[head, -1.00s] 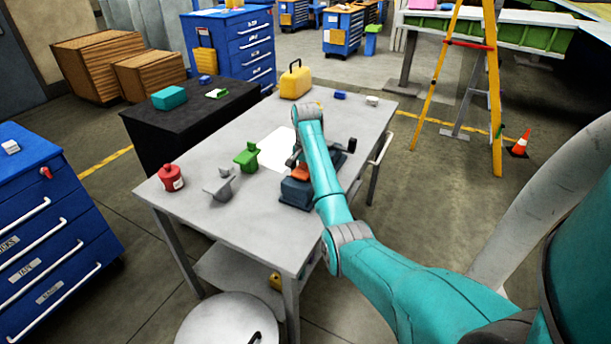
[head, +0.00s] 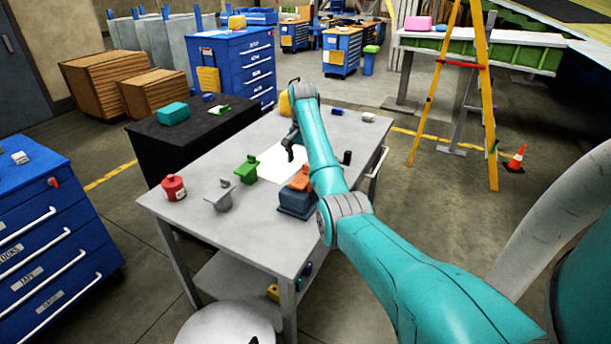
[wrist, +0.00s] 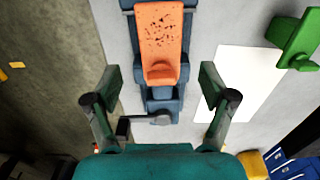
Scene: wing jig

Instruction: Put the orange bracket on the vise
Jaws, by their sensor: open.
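The orange bracket (head: 301,178) rests on top of the dark blue vise (head: 297,203) at the near right part of the grey table. In the wrist view the orange bracket (wrist: 160,45) lies along the top of the vise (wrist: 162,100), with its raised end towards my gripper. My gripper (wrist: 165,80) is open and empty, its two fingers apart on either side of the vise's line and clear of the bracket. In the head view my gripper (head: 291,140) hangs above the table behind the vise, partly hidden by my arm.
A white sheet (head: 275,163) lies behind the vise. A yellow case (head: 285,104) stands at the far end. A black bench (head: 190,128) is behind left.

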